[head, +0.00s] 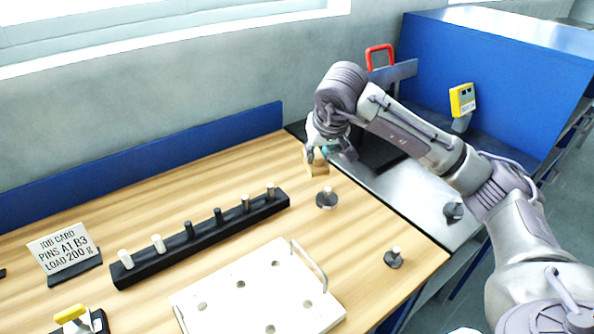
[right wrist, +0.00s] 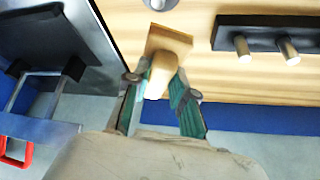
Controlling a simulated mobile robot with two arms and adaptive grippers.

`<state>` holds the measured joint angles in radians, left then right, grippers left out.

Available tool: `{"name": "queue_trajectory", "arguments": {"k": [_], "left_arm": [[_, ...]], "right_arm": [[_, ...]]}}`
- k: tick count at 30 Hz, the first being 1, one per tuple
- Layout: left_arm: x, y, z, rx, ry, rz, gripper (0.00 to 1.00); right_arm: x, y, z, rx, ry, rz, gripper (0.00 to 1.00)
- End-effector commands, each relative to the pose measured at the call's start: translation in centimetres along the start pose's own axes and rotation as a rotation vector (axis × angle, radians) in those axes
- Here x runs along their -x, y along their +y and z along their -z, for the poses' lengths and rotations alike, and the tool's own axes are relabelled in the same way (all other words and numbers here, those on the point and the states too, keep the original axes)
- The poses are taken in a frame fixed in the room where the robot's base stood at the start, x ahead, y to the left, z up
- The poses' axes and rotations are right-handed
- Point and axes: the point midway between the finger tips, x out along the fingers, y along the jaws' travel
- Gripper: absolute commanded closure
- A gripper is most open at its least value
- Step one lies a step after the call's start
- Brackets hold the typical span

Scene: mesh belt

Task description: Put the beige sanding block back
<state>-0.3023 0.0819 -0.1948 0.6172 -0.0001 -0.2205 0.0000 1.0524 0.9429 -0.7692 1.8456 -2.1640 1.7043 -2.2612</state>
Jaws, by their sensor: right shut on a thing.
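The beige sanding block (head: 317,164) is at the back right of the wooden table, near the end of the blue back board. My right gripper (head: 328,150) is above it in the head view, partly covering it. In the right wrist view the block (right wrist: 171,39) shows a flat base and a rounded grip. The fingers of my right gripper (right wrist: 161,88) are shut on that grip from both sides. I cannot tell whether the base touches the table. My left gripper is in neither view.
Grey knobbed weights (head: 326,199) (head: 394,259) stand right of a black rack (head: 200,232) with several pegs. A white plate (head: 225,300) with holes and a handle lies in front. A job card (head: 64,248) stands left. A grey surface (head: 415,190) adjoins the table's right side.

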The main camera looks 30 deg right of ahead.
Motion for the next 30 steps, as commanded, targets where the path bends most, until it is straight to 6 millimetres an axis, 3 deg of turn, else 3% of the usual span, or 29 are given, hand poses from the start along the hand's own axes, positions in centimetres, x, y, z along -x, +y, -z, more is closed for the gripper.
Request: {"name": "queue_trajectory", "arguments": {"k": [6, 12, 22, 30], "left_arm": [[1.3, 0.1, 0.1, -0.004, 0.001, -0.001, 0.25], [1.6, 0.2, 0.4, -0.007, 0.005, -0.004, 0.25], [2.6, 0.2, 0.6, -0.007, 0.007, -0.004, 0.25], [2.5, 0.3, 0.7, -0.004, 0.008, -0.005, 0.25]], "right_arm": [[-4.4, -2.4, 2.5, -0.001, -0.004, 0.002, 1.0], [-6.4, -3.2, 3.6, 0.0, 0.0, 0.0, 1.0], [-9.9, -3.2, 1.8, 0.0, -0.002, -0.002, 1.0], [-10.2, -3.2, 1.8, 0.001, 0.002, -0.001, 1.0]]}}
